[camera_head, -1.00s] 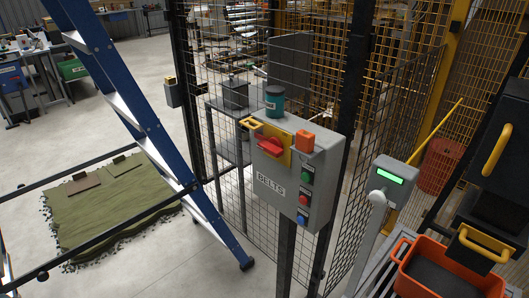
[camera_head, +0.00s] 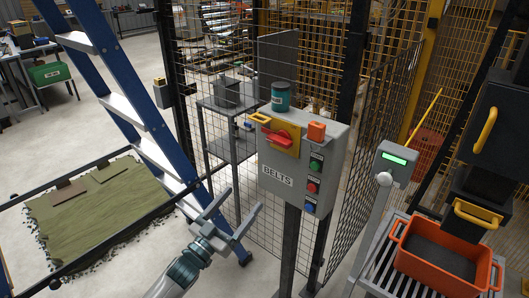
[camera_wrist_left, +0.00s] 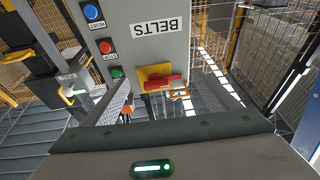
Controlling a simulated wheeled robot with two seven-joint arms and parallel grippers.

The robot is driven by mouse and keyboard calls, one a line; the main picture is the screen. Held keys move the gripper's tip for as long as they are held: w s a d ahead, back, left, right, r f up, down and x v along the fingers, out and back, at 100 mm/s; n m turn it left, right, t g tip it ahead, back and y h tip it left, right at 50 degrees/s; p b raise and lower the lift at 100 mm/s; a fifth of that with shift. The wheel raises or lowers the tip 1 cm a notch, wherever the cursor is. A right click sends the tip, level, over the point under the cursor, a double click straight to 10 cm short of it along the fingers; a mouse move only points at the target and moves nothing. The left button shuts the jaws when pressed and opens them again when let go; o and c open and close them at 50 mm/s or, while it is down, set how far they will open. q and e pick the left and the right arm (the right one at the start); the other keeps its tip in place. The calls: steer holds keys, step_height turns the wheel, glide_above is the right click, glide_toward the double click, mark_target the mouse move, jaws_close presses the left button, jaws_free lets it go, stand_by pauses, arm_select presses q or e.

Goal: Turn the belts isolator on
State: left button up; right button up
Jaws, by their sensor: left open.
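The belts isolator is a red rotary handle (camera_head: 276,138) on a yellow plate (camera_head: 291,150), at the upper left of the grey BELTS box (camera_head: 298,197). The handle lies roughly crosswise, and a yellow loop (camera_head: 259,119) sticks out beside the plate. My left gripper (camera_head: 245,197) is open and empty, below and left of the box and apart from it. In the left wrist view the box appears upside down, with the red handle (camera_wrist_left: 163,84) lying level, the yellow plate (camera_wrist_left: 153,71) behind it. My right gripper does not show.
Green (camera_head: 316,165), red (camera_head: 312,187) and blue (camera_head: 309,207) buttons line the box's right side. A blue ladder (camera_head: 130,120) stands left; mesh fencing is behind. An orange crate (camera_head: 405,268) is right.

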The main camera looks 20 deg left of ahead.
mark_target(276, 143)
arm_select(q)
step_height(276, 143, up, 7)
steer(key=s+m+h, duration=0.1)
steer(key=h, duration=0.1)
steer(key=shift+s+d+t, duration=0.15)
steer(key=shift+d+t, duration=0.25)
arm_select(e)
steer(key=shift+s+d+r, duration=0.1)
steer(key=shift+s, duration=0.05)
arm_select(q)
steer(key=p+x, duration=0.6)
steer(key=x, duration=0.9)
steer(key=shift+w, duration=0.4)
steer(key=shift+w+d+r, duration=0.25)
steer(key=shift+w+d, duration=0.05)
steer(key=shift+w, duration=0.3)
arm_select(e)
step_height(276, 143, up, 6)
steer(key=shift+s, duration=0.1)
arm_select(q)
steer(key=c, duration=1.1)
